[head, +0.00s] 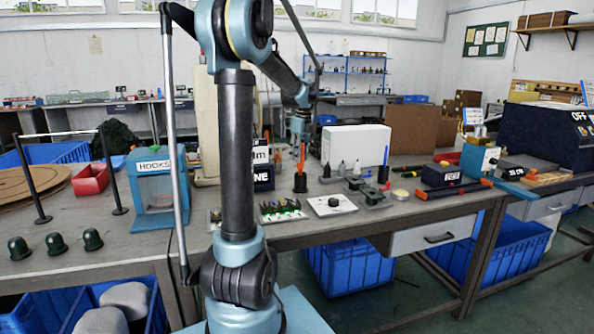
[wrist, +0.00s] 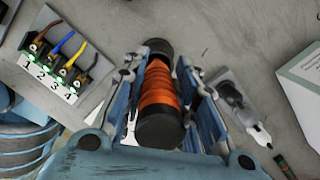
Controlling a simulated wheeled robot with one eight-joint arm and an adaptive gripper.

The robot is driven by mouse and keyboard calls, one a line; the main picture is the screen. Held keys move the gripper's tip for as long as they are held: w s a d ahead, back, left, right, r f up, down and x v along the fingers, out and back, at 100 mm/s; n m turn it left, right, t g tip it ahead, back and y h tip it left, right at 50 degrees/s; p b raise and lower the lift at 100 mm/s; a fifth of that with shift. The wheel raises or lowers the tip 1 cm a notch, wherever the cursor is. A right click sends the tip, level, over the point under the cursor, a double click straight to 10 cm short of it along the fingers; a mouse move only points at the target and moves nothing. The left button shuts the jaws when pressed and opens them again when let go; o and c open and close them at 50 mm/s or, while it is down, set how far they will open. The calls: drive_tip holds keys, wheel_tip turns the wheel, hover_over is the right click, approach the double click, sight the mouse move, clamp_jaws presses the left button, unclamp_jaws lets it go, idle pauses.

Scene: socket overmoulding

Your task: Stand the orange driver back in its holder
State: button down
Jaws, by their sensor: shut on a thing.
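The orange driver (head: 301,158) hangs upright below my gripper (head: 298,140) in the head view. In the wrist view its ribbed orange handle (wrist: 160,90) with a black end cap lies between the two blue-grey fingers, which are shut on it. A small black cylindrical holder (head: 300,183) stands on the bench directly beneath the driver. The driver's lower end meets the holder's top in the picture; I cannot tell whether it is inside or just above. The driver's tip is hidden in the wrist view.
A white card with a black knob (head: 332,205) and a tray of coloured connectors (head: 281,211) lie in front of the holder. A numbered block with coloured wires (wrist: 60,62) shows in the wrist view. A white box (head: 357,147) stands behind to the right.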

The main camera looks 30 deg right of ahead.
sight(299, 165)
drive_tip(key=shift+s+f, duration=0.1)
drive_tip(key=shift+f, duration=2.3)
drive_tip(key=c, duration=1.3)
unclamp_jaws()
drive_tip(key=shift+f, duration=0.1)
drive_tip(key=r, duration=0.4)
drive_tip(key=s+r, duration=0.1)
drive_tip(key=r, duration=0.7)
drive_tip(key=shift+s+d+r, duration=0.1)
drive_tip(key=shift+s+d, duration=0.1)
drive_tip(key=shift+d, duration=0.1)
